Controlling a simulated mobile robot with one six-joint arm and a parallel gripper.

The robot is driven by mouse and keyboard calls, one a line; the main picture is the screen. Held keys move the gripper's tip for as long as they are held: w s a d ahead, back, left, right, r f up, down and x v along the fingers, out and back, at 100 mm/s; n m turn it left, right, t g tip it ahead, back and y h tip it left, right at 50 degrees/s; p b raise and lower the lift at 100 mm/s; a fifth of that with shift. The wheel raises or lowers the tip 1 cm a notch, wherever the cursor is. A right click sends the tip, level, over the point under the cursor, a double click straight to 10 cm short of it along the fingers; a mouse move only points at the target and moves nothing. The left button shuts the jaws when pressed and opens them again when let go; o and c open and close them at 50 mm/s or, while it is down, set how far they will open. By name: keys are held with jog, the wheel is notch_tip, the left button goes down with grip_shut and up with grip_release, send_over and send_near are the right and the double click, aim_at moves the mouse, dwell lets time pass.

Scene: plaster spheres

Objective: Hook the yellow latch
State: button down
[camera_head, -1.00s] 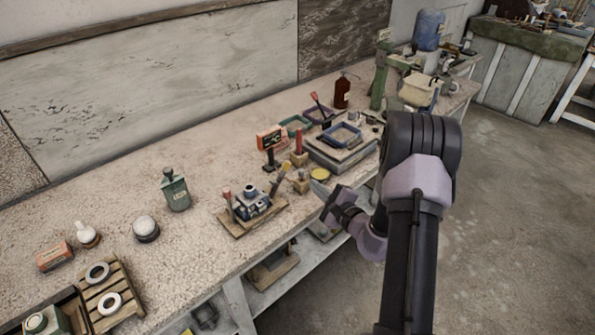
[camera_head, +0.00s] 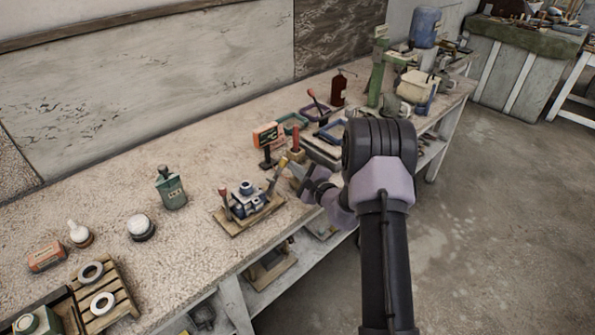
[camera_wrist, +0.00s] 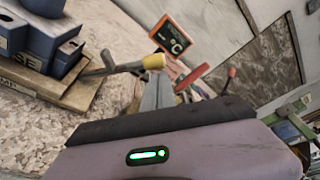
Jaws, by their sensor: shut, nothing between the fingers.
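The yellow latch is a grey lever with a yellow tip (camera_head: 282,164) on the right side of a small blue-grey clamp device (camera_head: 247,191) mounted on a wooden board. In the wrist view the yellow tip (camera_wrist: 154,62) ends a bent grey lever pointing right, with the blue device (camera_wrist: 42,40) at upper left. My gripper (camera_head: 296,170) is just right of the yellow tip. In the wrist view its grey fingers (camera_wrist: 157,92) are shut and empty, right below the yellow tip. I cannot tell whether they touch it.
A green bottle (camera_head: 171,188) stands to the left, with bare bench between. The bench's front edge runs below the device.

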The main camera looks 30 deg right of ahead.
jog(key=s+a+r+n+b, duration=0.1)
jog(key=s+a+r+b, duration=0.1)
jog(key=a, duration=0.5)
jog(key=shift+r+b, duration=0.7)
jog(key=shift+r, duration=0.1)
jog(key=shift+a, duration=0.1)
dwell(0.4)
